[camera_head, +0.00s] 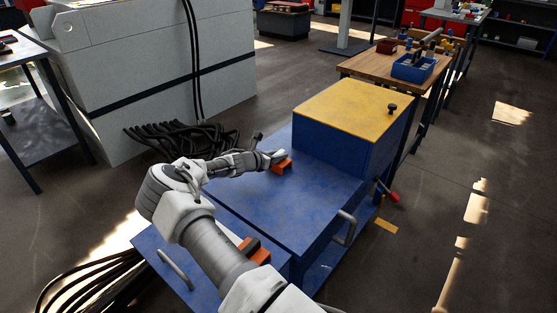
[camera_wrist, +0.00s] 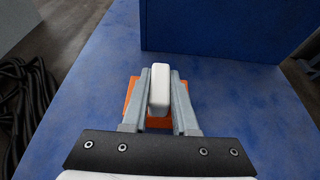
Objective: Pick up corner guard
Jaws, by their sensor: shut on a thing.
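The corner guard appears to be the small white, rounded piece (camera_wrist: 159,88) between the grey fingers in the wrist view. My gripper (camera_wrist: 160,82) is shut on it, with one finger along each side. In the head view my gripper (camera_head: 274,157) is low over the blue machine top. An orange block (camera_head: 283,166) lies right under the fingertips; in the wrist view its orange surface (camera_wrist: 129,86) shows on both sides of the fingers and below them. Whether the white piece touches the orange block cannot be told, as the fingers hide its lower part.
A blue box with a yellow top (camera_head: 350,108) stands just beyond my gripper on the blue machine (camera_head: 315,190). A second orange block (camera_head: 260,256) lies near my arm. A wooden bench (camera_head: 372,67) stands behind.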

